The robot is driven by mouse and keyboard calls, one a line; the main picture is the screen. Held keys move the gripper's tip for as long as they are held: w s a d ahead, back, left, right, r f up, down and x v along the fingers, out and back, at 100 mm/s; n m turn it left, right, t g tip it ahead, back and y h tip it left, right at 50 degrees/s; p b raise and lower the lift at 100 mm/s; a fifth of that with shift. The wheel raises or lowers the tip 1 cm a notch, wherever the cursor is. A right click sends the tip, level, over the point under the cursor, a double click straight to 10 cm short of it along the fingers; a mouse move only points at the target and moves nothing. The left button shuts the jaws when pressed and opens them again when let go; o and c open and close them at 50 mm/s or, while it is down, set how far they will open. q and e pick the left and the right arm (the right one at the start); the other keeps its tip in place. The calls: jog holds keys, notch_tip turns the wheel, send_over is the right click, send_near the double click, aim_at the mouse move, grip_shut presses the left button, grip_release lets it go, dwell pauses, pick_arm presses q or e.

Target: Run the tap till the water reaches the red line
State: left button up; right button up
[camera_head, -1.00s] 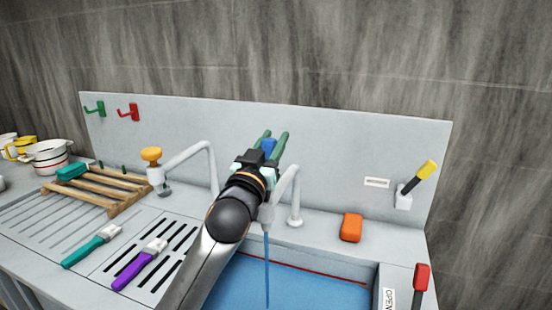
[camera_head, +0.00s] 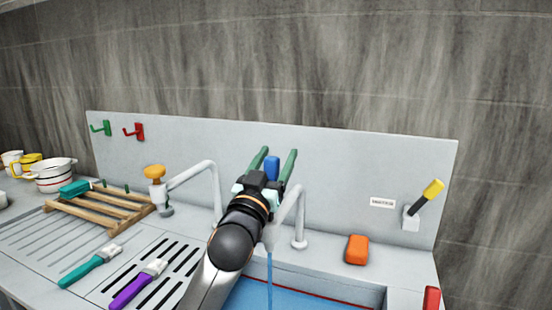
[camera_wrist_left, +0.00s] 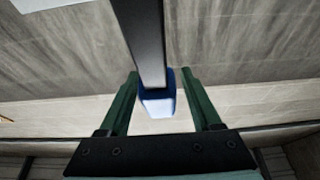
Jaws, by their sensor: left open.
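My left gripper (camera_head: 273,160) is at the right-hand tap, its green fingers spread on either side of the blue tap handle (camera_head: 272,167). In the left wrist view the blue handle (camera_wrist_left: 158,101) sits between the open fingers, with gaps on both sides. The white tap (camera_head: 298,215) is partly hidden behind my wrist. A thin blue stream of water (camera_head: 269,278) runs from it into the basin. Blue water (camera_head: 255,297) shows there, close below the red line (camera_head: 325,298) on the back wall; the exact gap is hard to tell. My right gripper is out of view.
A second tap with an orange knob (camera_head: 154,172) stands left. An orange block (camera_head: 356,249) lies on the right ledge, near a yellow-handled lever (camera_head: 432,190). Teal (camera_head: 90,266) and purple (camera_head: 138,284) brushes lie on the drainer by a wooden rack (camera_head: 100,213).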

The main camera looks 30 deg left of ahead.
aim_at(269, 174)
pick_arm(q)
jog(key=b+v, duration=0.2)
jog(key=v, duration=0.8)
jog(key=shift+f, duration=0.2)
jog(key=p+v, duration=0.2)
jog(key=p, duration=0.5)
jog(key=shift+s+r, duration=0.15)
jog(key=shift+s, duration=0.1)
